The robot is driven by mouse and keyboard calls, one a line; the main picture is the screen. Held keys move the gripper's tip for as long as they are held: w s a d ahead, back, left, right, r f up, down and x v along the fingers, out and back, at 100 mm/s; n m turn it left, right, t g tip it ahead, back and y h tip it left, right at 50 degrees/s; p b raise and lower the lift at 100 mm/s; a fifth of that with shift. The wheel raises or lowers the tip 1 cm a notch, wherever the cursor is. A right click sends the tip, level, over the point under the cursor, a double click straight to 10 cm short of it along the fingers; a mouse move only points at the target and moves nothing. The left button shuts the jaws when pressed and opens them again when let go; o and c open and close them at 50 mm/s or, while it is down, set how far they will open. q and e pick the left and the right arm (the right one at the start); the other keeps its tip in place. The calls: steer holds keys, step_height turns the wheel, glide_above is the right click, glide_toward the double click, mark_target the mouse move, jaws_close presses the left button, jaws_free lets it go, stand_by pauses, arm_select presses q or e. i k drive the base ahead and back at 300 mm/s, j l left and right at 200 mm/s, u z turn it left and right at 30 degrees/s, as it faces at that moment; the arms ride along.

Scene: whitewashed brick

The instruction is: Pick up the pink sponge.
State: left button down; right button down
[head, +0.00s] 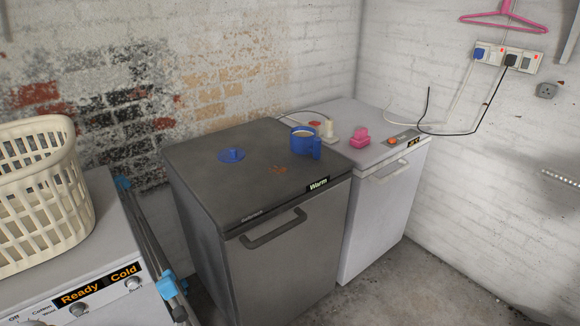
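A small pink block, which looks like the pink sponge (359,138), lies on top of the white appliance (385,183), towards its left side. Nothing covers it in the head view. Neither of my grippers shows in this view.
A dark grey appliance (300,270) stands left of the white one, with a blue mug (305,145) and a blue disc-like item (232,156) on top. A cream laundry basket (45,200) sits on a machine at left. A black cable (455,132) hangs at right.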

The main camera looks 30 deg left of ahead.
mark_target(361, 139)
steer(key=i+j, duration=0.1)
steer(key=i, duration=0.9)
steer(key=j+z, duration=0.05)
